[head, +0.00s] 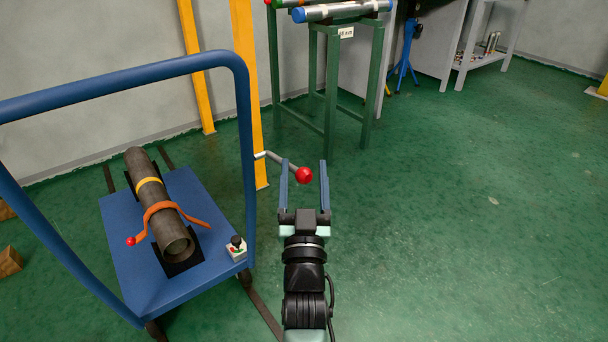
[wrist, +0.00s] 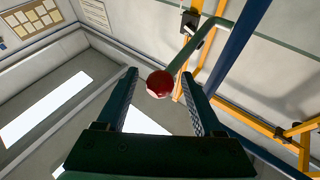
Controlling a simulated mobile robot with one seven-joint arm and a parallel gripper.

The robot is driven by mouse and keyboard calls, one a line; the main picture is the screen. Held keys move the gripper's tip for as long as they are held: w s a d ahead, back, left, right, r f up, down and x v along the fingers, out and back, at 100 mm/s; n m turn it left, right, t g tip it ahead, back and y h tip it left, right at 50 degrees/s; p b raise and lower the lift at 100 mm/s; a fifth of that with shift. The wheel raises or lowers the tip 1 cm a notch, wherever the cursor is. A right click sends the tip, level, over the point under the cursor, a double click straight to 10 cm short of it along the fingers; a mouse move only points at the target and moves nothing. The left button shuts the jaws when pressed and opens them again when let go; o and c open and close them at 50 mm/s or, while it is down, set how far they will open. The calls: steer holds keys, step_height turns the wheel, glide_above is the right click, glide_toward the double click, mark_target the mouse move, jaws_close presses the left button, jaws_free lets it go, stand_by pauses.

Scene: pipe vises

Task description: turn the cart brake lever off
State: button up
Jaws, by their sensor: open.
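The lever is a grey rod (head: 280,160) ending in a red ball knob (head: 304,174). It sticks out to the right beside the blue cart's (head: 125,255) right handle post. My gripper (head: 304,163) is open, with its two blue fingers on either side of the knob. In the wrist view the red knob (wrist: 159,84) shows between the fingertips (wrist: 159,77), with a gap on each side. The rod (wrist: 185,58) runs up and away from it. The lever's pivot is hard to make out.
A dark pipe (head: 157,200) lies on the cart under an orange strap (head: 160,208). A small box with a black knob (head: 236,247) sits at the deck's corner. A yellow post (head: 245,60) and green pipe stand (head: 332,90) are behind. The floor to the right is clear.

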jaws_close()
stand_by(1.4)
